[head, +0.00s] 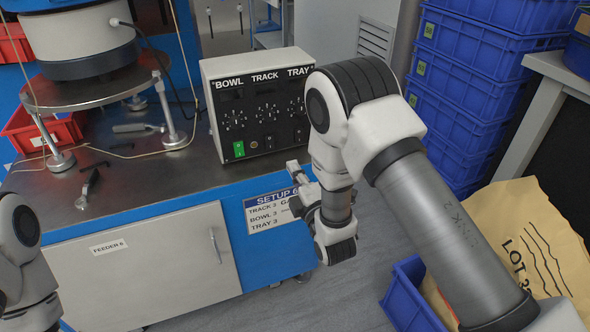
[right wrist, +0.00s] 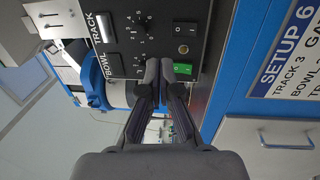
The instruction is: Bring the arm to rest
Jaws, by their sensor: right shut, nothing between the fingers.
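My right arm (head: 440,225) reaches in from the right in the head view, bent at the elbow. Its gripper (head: 296,170) is small and partly hidden by my own wrist, close to the lower right corner of the control box (head: 225,82). In the right wrist view the two fingers of the gripper (right wrist: 160,70) are together with nothing between them. Their tips overlap the box's black panel, beside the green switch (right wrist: 183,68); I cannot tell how far apart they are. Of my left arm (head: 22,265), only part shows at the left edge, without its gripper.
The box stands on a metal bench top (head: 150,185) beside a bowl feeder (head: 80,35). A setup label (head: 268,212) is on the bench front. Blue crates (head: 470,70) are stacked behind my right arm. A blue bin (head: 405,300) and paper sack (head: 535,235) are on the right.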

